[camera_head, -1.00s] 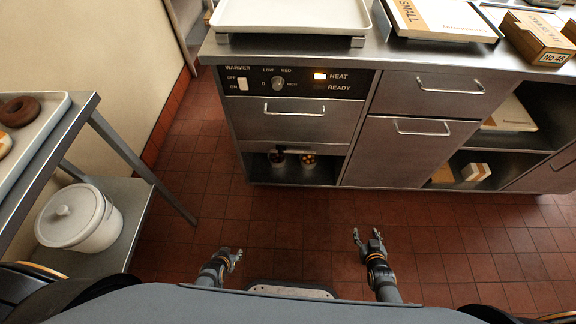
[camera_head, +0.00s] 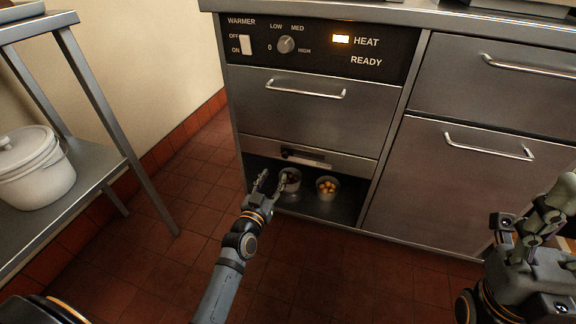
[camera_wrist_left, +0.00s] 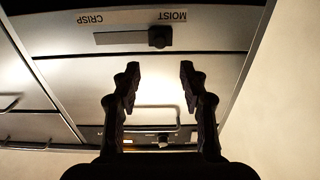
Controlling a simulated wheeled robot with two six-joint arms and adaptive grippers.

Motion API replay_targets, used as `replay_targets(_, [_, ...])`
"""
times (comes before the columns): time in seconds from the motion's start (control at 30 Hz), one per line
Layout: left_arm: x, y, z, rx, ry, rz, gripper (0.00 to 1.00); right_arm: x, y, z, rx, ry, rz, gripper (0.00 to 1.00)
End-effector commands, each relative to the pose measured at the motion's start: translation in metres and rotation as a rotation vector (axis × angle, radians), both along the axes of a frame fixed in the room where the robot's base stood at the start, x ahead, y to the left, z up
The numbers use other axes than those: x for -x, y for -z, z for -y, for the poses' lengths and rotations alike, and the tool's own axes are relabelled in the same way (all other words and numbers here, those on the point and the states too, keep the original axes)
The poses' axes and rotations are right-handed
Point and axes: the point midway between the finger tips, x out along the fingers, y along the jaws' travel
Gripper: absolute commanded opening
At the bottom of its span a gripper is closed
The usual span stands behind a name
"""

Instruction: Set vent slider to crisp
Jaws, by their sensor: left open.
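The vent slider's black knob (camera_head: 287,152) sits at the left end of its slot, on a strip below the warmer's drawer. In the left wrist view, upside down, the knob (camera_wrist_left: 159,37) is at the MOIST end of the slot (camera_wrist_left: 118,38); the CRISP label (camera_wrist_left: 96,21) is at the other end. My left gripper (camera_head: 272,182) is open and empty, below and slightly left of the knob in the head view, apart from it. Its fingers (camera_wrist_left: 160,78) also show in the wrist view.
The warmer's control panel (camera_head: 320,47) has a switch, a dial and a lit HEAT lamp. A drawer handle (camera_head: 305,90) juts out above the slider. Two small cups (camera_head: 327,187) stand in the open bay below. A shelf with a white pot (camera_head: 33,168) is at left.

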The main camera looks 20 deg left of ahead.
Motion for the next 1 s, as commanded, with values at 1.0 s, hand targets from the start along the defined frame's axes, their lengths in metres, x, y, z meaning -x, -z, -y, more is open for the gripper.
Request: replay_targets(1.0, [-0.103, 0.000, 0.003, 0.000, 0.000, -0.003, 0.31, -0.002, 0.007, 0.000, -0.001, 0.005, -0.003, 0.54])
